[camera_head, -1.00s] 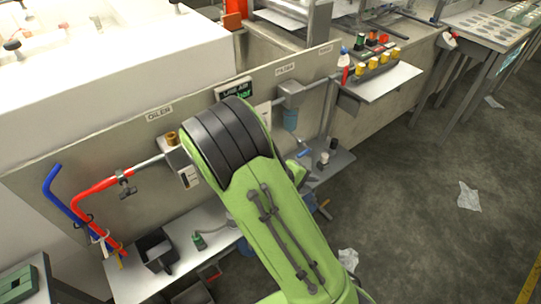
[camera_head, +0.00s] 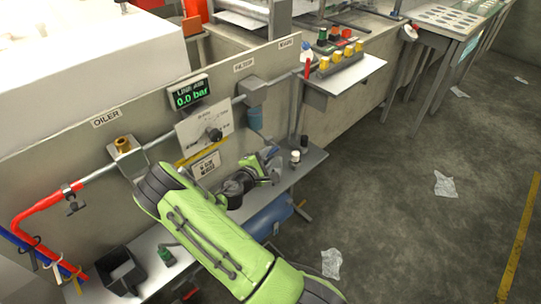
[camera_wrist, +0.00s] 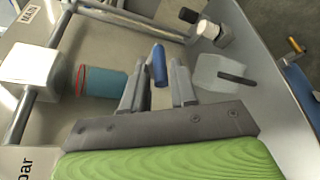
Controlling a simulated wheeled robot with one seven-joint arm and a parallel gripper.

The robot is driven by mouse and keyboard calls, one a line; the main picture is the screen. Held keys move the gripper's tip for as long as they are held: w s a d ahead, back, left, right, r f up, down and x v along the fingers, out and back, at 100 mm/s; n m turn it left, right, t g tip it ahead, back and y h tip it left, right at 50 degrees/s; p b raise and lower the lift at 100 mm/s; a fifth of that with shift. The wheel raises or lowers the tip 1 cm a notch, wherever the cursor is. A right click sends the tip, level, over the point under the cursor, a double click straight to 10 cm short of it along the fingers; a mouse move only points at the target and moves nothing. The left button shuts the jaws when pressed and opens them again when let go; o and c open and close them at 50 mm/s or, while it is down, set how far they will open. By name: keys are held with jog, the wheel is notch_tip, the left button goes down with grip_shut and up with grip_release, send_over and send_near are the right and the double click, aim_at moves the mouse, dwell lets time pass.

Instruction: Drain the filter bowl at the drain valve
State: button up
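The filter bowl is a blue cylinder (camera_head: 255,119) hanging under the grey housing below the FILTER sign. In the wrist view the bowl (camera_wrist: 102,83) is teal with a red ring, left of my fingers. Its lower end is close to the left finger and partly hidden by it. My gripper (camera_head: 268,160) is near the shelf, below and beside the bowl. In the wrist view my gripper (camera_wrist: 159,78) is open, its fingers apart. A slim blue piece (camera_wrist: 159,64) shows between the fingertips; I cannot tell whether it is the drain valve or whether they touch it.
Small white and black bottles (camera_head: 295,157) stand on the shelf right of my gripper. The pressure display (camera_head: 189,92) reads 0.0 bar. A black bin (camera_head: 121,272) stands at the shelf's left end.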

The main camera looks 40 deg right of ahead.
aim_at(271, 152)
jog(key=shift+x, duration=1.6)
jog(key=shift+c, duration=0.3)
grip_shut()
jog(key=shift+r, duration=0.1)
